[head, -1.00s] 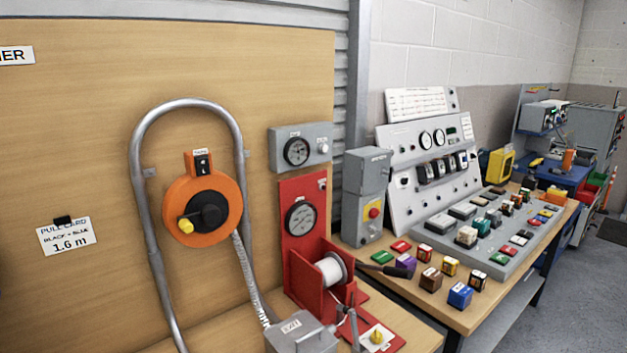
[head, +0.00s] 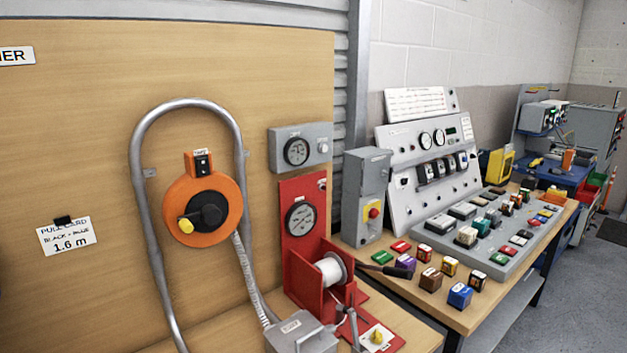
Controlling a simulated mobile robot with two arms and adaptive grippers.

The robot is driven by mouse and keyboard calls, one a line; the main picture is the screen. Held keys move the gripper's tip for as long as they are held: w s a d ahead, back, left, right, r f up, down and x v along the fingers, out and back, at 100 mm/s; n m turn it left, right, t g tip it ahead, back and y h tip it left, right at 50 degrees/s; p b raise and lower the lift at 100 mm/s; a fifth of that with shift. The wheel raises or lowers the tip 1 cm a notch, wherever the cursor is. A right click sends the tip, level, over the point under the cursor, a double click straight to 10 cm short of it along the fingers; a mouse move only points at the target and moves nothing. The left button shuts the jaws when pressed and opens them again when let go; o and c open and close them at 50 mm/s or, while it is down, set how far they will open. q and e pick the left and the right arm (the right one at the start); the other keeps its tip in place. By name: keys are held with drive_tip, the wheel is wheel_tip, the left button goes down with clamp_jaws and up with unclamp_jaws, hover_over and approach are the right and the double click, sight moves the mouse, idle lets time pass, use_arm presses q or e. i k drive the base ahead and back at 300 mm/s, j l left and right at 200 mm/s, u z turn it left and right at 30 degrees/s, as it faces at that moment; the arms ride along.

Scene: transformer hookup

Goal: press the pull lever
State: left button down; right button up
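A red puller unit (head: 304,240) with a round gauge (head: 300,219) stands against the wooden board, right of centre. A white spool (head: 331,270) sits in its red bracket. A thin grey lever-like part (head: 353,322) rises at the foot of the unit, by the lower edge of the view; I cannot tell for sure that it is the pull lever. A yellow knob on a white plate (head: 377,337) is just right of it. Neither of my grippers is in the view.
A grey box (head: 300,336) stands left of the lever-like part, with a flexible conduit (head: 252,285) running into it. An orange tape reel (head: 203,208) hangs inside a bent metal pipe (head: 138,190). A bench (head: 437,310) with several coloured blocks and a control panel lies right.

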sight(389, 270)
drive_tip(key=k+u, duration=0.1)
drive_tip(key=u, duration=0.35)
drive_tip(key=k+u, duration=0.1)
drive_tip(key=u, duration=0.35)
drive_tip(key=k+u, duration=0.1)
drive_tip(key=u, duration=0.35)
drive_tip(key=k+u, duration=0.1)
drive_tip(key=u, duration=0.3)
